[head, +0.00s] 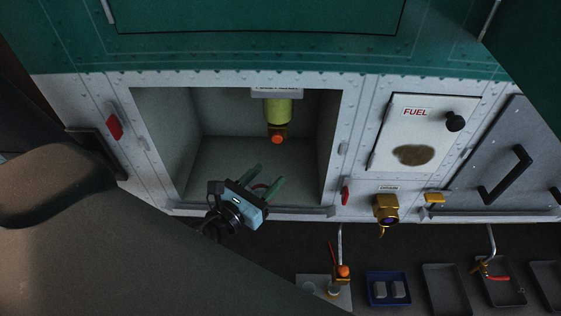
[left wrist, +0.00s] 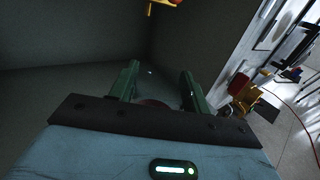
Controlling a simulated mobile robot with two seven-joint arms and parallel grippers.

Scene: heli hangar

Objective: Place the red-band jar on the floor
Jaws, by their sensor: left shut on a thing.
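My left gripper (head: 265,177) reaches into the open compartment in the white panel, near its front lip. Its two green fingers are shut on a small round thing with a reddish edge, which I take to be the red-band jar (head: 262,187). Most of the jar is hidden by the gripper body. In the left wrist view, the gripper (left wrist: 157,86) shows only a dim, dark rim of the jar (left wrist: 153,102) between the fingers. The floor (head: 300,245) is the dark surface below the panel. My right gripper is out of view.
A yellow-green cylinder with an orange tip (head: 278,110) hangs from the compartment's top. A brass drain valve (head: 386,208) juts out right of the opening. On the floor stand a pale plate with an orange-topped item (head: 343,271), a blue tray (head: 371,300) and several dark trays (head: 447,285).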

